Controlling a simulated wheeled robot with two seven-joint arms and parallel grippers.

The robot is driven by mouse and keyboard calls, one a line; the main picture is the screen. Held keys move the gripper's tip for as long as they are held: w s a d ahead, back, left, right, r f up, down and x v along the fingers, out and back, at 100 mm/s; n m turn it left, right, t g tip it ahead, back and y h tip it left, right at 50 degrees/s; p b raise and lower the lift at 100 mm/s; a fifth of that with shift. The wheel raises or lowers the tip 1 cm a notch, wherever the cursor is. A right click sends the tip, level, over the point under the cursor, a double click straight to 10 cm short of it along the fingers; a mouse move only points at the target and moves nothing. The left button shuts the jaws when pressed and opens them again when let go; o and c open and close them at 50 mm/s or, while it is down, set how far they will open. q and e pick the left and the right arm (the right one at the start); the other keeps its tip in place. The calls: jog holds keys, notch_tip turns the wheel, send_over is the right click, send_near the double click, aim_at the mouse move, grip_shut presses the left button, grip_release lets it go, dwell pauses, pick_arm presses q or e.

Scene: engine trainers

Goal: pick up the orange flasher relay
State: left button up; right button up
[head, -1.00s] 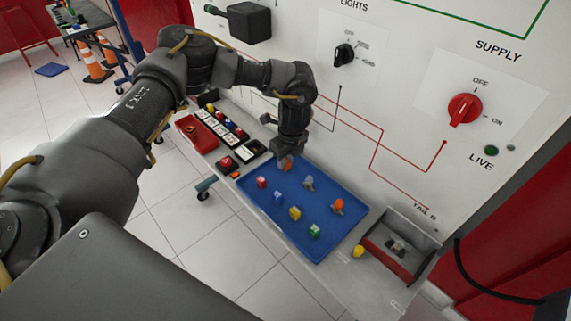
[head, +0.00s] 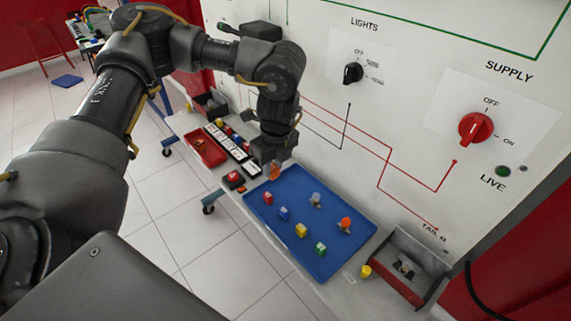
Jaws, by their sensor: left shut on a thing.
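My left gripper (head: 273,166) is shut on the orange flasher relay (head: 274,173), of which only a small orange part shows below the fingers. It holds the relay at the back left of the blue tray (head: 262,212), in the picture over the tray's back edge. How high it is above the surface is hard to tell. Another orange piece (head: 345,223), which looks like a bulb, lies in the right of the tray. My right gripper is not in view.
The tray also holds a red fuse (head: 268,198), a blue one (head: 284,213), a yellow one (head: 301,230), a green one (head: 321,249) and a clear bulb (head: 316,199). A red-fronted bin (head: 390,278) stands right. The upright panel (head: 345,130) rises close behind.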

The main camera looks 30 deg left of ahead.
pick_arm(q)
jog(key=s+a+r, duration=0.1)
jog(key=s+r, duration=0.1)
jog(key=s, duration=0.3)
jog(key=shift+s+r, duration=0.2)
jog(key=shift+s, duration=0.05)
jog(key=w+d+f+n+g+h, duration=0.1)
jog(key=d+n, duration=0.7)
jog(key=n, duration=0.8)
jog(key=shift+d+f+g, duration=0.15)
jog(key=shift+f+g, duration=0.45)
jog(key=shift+f, duration=0.15)
